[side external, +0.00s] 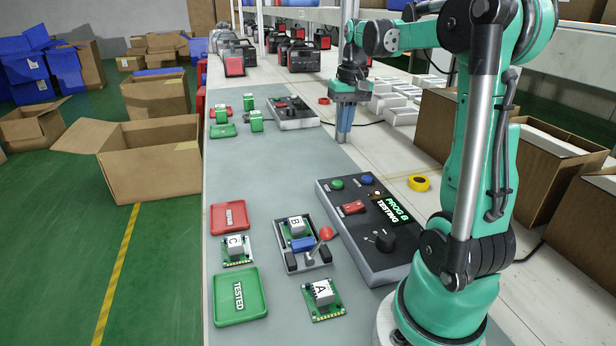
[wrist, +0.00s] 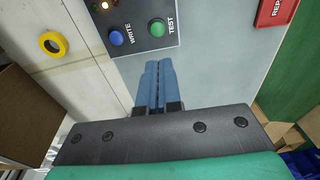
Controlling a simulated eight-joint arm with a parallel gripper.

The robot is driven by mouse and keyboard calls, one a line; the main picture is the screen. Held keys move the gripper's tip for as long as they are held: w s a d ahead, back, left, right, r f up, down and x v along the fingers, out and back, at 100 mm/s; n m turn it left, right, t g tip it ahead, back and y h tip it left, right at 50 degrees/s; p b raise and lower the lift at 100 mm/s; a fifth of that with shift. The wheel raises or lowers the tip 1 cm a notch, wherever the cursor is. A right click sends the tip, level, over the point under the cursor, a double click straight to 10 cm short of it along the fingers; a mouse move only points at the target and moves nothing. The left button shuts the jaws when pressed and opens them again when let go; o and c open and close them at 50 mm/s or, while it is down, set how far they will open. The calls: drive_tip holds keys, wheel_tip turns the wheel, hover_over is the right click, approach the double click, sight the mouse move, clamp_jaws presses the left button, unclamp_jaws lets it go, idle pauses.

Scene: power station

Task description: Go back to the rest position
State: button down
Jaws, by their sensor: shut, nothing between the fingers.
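My gripper (side external: 345,134) hangs above the grey mat, beyond the near control box, with its fingers pointing down. In the wrist view its blue fingers (wrist: 157,82) are together and hold nothing. The near control box (side external: 330,212) shows a lit display reading "PROG B TESTING", a red switch, a black knob and green and blue buttons. In the wrist view the green TEST button (wrist: 157,28) and blue WRITE button (wrist: 116,37) lie ahead of the fingertips, apart from them. Board B (side external: 296,226) sits in the fixture (side external: 291,264) beside a red-knobbed lever.
Board C (side external: 237,250) lies between the red tray (side external: 229,233) and green TESTED tray (side external: 240,314). Board A (side external: 323,299) lies on the mat. Yellow tape (side external: 419,183) and cardboard boxes (side external: 440,130) are on the right. A second control box (side external: 293,112) stands farther back.

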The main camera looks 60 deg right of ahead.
drive_tip(key=a+f+n+t, duration=0.1)
drive_tip(key=a+n+t, duration=0.1)
drive_tip(key=a, duration=0.6)
drive_tip(key=w+a+f+n+t, duration=0.1)
drive_tip(key=a+n, duration=0.3)
drive_tip(key=a, duration=0.5)
drive_tip(key=w+a+f+n+t, duration=0.1)
drive_tip(key=a+f+n+t, duration=0.1)
drive_tip(key=a, duration=0.6)
drive_tip(key=shift+a+n+t, duration=0.35)
drive_tip(key=shift+n+t, duration=0.05)
drive_tip(key=shift+t, duration=0.1)
drive_tip(key=shift+d, duration=0.1)
